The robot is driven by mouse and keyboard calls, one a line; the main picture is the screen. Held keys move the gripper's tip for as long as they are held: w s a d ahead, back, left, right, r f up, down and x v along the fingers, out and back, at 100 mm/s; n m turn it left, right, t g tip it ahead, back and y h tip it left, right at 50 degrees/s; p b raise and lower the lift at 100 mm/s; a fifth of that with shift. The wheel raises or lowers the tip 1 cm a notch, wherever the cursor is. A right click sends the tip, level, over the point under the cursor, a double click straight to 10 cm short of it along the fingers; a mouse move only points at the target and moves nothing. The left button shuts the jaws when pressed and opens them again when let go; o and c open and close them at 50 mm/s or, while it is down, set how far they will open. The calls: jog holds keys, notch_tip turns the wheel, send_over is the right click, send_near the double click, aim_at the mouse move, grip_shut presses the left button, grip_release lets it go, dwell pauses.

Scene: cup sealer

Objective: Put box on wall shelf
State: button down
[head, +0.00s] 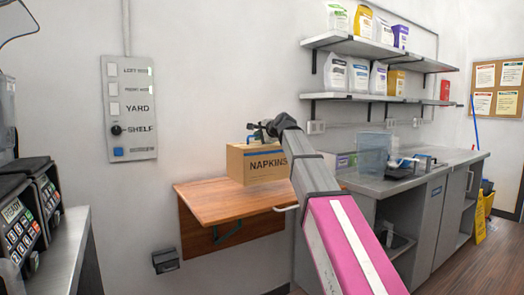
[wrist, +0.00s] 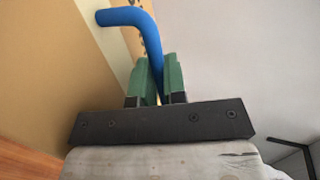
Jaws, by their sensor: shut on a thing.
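A tan cardboard box marked NAPKINS (head: 258,166) is over the back part of the brown wooden wall shelf (head: 208,207) in the head view. It looks upright; I cannot tell for sure whether its base touches the wood. My gripper (head: 264,132) is at the top of the box, partly hidden by my arm. In the wrist view the green fingers of my gripper (wrist: 156,80) are shut on a blue handle (wrist: 130,17) beside the box (wrist: 50,60). The wooden surface (wrist: 22,162) shows at the lower left there.
A steel counter (head: 445,158) with a clear bin (head: 373,153) stands to the right. Metal shelves (head: 345,97) with bags are above it. A switch panel (head: 130,108) is on the wall at left. The shelf's front left is bare.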

jog(key=shift+w+d+f, duration=0.3)
jog(key=shift+w+f, duration=0.1)
jog(key=shift+w, duration=0.25)
jog(key=shift+w+d+f, duration=0.3)
jog(key=shift+w+f, duration=0.05)
jog(key=shift+w, duration=0.25)
jog(key=shift+f, duration=2.05)
jog(key=c, duration=1.2)
grip_release()
jog(key=shift+f, duration=0.1)
jog(key=v, duration=1.2)
jog(key=shift+s, duration=0.1)
